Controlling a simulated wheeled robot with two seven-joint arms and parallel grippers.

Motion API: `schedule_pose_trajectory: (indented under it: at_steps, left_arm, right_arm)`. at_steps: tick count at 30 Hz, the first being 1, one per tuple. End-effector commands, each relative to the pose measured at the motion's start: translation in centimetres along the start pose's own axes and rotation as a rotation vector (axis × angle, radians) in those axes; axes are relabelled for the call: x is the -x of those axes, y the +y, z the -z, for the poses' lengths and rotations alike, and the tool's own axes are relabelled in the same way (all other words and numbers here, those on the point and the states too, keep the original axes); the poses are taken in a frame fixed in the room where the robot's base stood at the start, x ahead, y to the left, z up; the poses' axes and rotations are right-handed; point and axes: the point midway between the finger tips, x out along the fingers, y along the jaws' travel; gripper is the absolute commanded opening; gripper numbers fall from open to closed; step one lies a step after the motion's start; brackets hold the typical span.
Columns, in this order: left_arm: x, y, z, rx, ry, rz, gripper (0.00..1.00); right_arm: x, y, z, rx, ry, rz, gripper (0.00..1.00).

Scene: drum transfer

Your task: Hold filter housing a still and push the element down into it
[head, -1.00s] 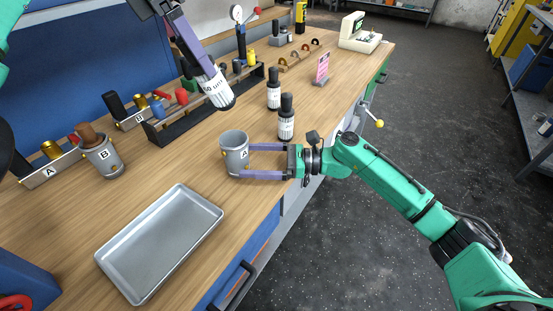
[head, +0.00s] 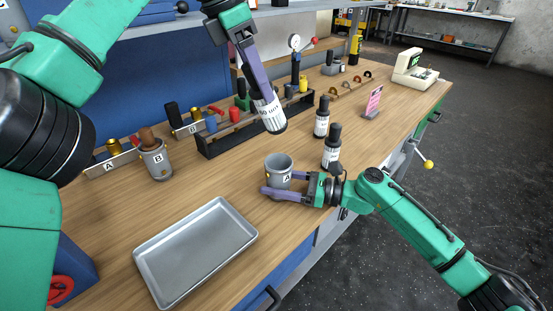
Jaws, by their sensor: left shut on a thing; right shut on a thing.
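Filter housing A (head: 278,168) is a grey cup with a letter A label, upright on the workbench. Its mouth shows a grey inside, and I see no element standing out of it. My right gripper (head: 280,186) is shut on the housing low down, its arm coming from the right.
An empty metal tray (head: 195,252) lies in front left. A dark rack (head: 215,146) with coloured parts is behind. A pink sign (head: 374,101) stands farther right. Bare wood surrounds housing A's left side.

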Motion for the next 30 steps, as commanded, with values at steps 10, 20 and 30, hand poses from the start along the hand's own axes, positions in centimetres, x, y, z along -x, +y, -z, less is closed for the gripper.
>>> schedule_pose_trajectory:
  at_steps: [10, 20, 30]
  left_arm:
    - [0.0, 0.0, 0.0, 0.0, -0.001, 0.0, 0.0]
    - [0.0, 0.0, 0.0, 0.0, -0.001, 0.0, 0.0]
    - [0.0, 0.0, 0.0, 0.0, -0.001, 0.0, 0.0]
  right_arm:
    - [0.0, 0.0, 0.0, 0.0, 0.0, 0.001, 1.0]
    - [2.4, -0.1, 0.1, -0.002, 0.003, 0.005, 1.0]
    - [10.8, -0.1, 0.2, -0.002, 0.002, 0.003, 1.0]
